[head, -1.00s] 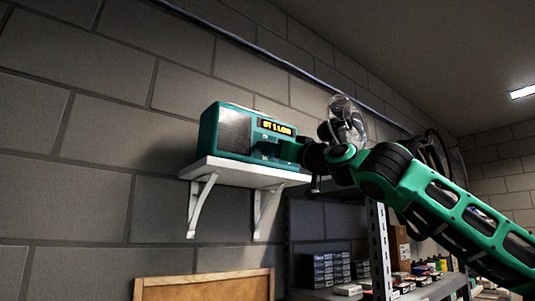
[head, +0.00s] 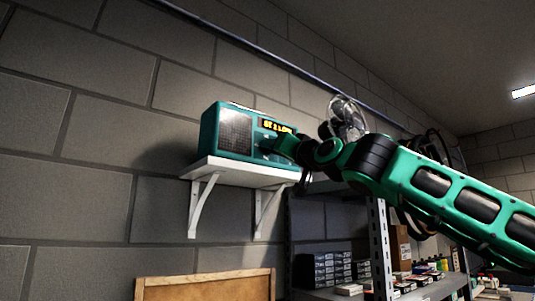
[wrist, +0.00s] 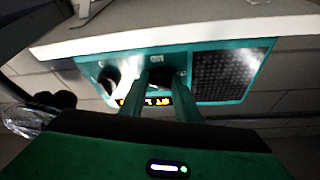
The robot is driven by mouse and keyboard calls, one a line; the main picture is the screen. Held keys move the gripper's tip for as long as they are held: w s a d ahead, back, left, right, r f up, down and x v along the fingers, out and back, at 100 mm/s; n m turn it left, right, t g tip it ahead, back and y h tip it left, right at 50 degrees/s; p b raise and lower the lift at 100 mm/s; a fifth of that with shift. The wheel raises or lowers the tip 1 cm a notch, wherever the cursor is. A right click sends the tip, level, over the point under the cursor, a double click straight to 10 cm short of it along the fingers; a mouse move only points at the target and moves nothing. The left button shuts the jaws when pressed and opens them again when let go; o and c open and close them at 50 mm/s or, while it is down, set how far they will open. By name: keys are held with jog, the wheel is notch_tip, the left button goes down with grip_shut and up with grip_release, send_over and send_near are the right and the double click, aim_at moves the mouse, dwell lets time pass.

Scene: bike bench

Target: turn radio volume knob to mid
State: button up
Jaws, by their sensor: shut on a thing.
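The teal radio (head: 234,132) stands on a white wall shelf, with a grey speaker grille at left and a lit yellow display above the controls. Its display text is too small to read surely. My gripper (head: 284,146) reaches its front from the right and hides the controls in the head view. In the wrist view the radio (wrist: 210,95) appears upside down. There my gripper (wrist: 158,88) is shut on a dark knob (wrist: 160,76), one finger on each side. A second dark knob (wrist: 108,78) is beside it, apart from the fingers. No pointer mark is readable.
The white shelf (head: 240,172) is fixed to a block wall by two brackets. A clear round object (head: 348,112) shows behind my arm. A metal rack (head: 380,240) with small boxes stands below right. A wood-framed board (head: 205,285) is at the bottom.

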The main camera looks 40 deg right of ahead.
jog(key=m+g+h, duration=0.1)
jog(key=m, duration=0.3)
jog(key=m+g+h, duration=0.1)
jog(key=m+h, duration=0.1)
jog(key=m, duration=0.3)
jog(key=m+g+h, duration=0.1)
jog(key=m, duration=0.3)
jog(key=shift+a+r+m+g, duration=0.3)
jog(key=shift+a+g, duration=0.05)
jog(key=shift+g, duration=0.05)
jog(key=shift+h, duration=0.3)
jog(key=o, duration=1)
jog(key=shift+o, duration=0.2)
jog(key=shift+s, duration=0.1)
